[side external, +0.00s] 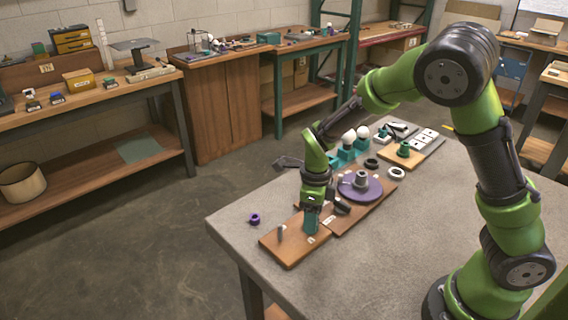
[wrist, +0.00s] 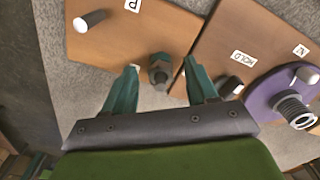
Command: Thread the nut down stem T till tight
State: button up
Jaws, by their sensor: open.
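My gripper (side external: 312,222) is open and points down over the near wooden board (side external: 285,251). A lighter peg (wrist: 90,20) stands farther left on the same board, by a tag that seems to read P. I cannot read a T tag, so which post is stem T is unclear. A small purple ring, perhaps the nut (side external: 254,219), lies on the table left of the board.
A purple disc (side external: 372,190) with a grey threaded collar (wrist: 293,110) sits on the adjoining board (wrist: 233,40), close to my right finger. White bulbs in teal holders (side external: 348,140), a black ring (side external: 371,163) and a white ring (side external: 396,173) lie beyond. The table's front right is clear.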

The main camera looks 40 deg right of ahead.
notch_tip(320, 180, up, 17)
jog(key=s+r+n+t+y, duration=0.1)
jog(key=s+n, duration=0.5)
jog(key=n, duration=0.6)
jog(key=s+r+n+t+y, duration=0.1)
jog(key=s+n+t, duration=0.5)
jog(key=n, duration=0.7)
jog(key=shift+s+d+r+n, duration=0.3)
jog(key=shift+s+d+r, duration=0.15)
jog(key=shift+s+r, duration=0.4)
